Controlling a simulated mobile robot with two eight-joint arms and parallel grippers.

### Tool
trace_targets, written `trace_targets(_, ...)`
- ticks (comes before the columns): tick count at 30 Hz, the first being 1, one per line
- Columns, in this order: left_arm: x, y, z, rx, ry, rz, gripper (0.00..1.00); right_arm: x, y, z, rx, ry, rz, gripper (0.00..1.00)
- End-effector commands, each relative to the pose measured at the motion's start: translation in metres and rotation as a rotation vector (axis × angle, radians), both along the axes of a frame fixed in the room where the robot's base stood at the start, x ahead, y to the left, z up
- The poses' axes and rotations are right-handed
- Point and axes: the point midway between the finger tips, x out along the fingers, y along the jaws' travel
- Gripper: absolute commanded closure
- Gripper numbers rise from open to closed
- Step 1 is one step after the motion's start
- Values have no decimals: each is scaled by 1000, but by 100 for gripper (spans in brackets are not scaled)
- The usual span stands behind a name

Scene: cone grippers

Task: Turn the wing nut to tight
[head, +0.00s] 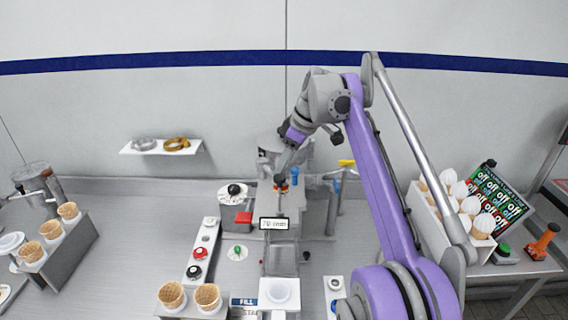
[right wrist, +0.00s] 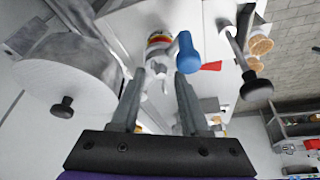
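My right gripper (head: 284,178) reaches down over the grey machine in the middle of the bench. In the right wrist view its two fingers (right wrist: 160,76) are apart, with a gap between them. Just beyond the fingertips is a small grey fitting with a red, yellow and green band (right wrist: 159,42); it looks like the wing nut on its marked collar, but its wings are hard to make out. In the head view a small orange-red spot (head: 283,188) shows there, partly hidden by the gripper. I see no contact with it. My left gripper is not in view.
A blue knob (right wrist: 187,54) stands close beside the right fingertip; it also shows in the head view (head: 294,173). Black knobs (right wrist: 256,86) are nearby. A display (head: 274,224) stands in front. Cone holders (head: 62,250) are at left, a cone tray (head: 440,215) at right.

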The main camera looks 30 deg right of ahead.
Motion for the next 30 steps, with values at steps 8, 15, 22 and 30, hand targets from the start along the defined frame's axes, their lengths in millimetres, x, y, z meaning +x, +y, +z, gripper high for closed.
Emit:
trace_targets(8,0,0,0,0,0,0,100,0,0,0,0,0,0,100)
trace_targets(15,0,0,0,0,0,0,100,0,0,0,1,0,-2,100)
trace_targets(22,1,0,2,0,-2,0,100,0,1,1,0,0,-45,100)
trace_targets(30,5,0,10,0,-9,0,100,-1,2,2,0,0,-217,100)
